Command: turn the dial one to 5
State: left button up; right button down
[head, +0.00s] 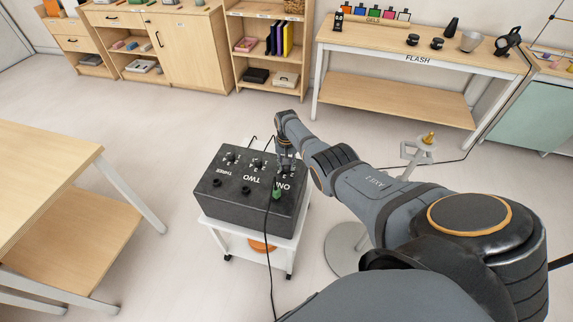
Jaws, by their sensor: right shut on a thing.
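The black control box (230,202) stands on a small white wheeled cart (289,262). Its top carries dials labelled ONE, TWO and THREE, and the lettering is upside down in the head view. My right arm comes in from the lower right, and my right gripper (285,163) is over the box's far right corner, shut on dial one. The gripper hides most of that dial, so its pointer and setting cannot be read. Dial two (257,163) and dial three (231,157) are uncovered. My left gripper is not in view.
A green plug (277,194) with a black cable sits in the box's near right side. A round-based stand (345,250) is to the right, partly behind my arm. A wooden table (60,190) is at left. The FLASH bench (400,60) is behind.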

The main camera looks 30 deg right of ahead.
jog(key=c, duration=1)
grip_release()
jog(key=shift+r, duration=0.15)
notch_tip(320, 180, up, 12)
jog(key=shift+f, duration=0.15)
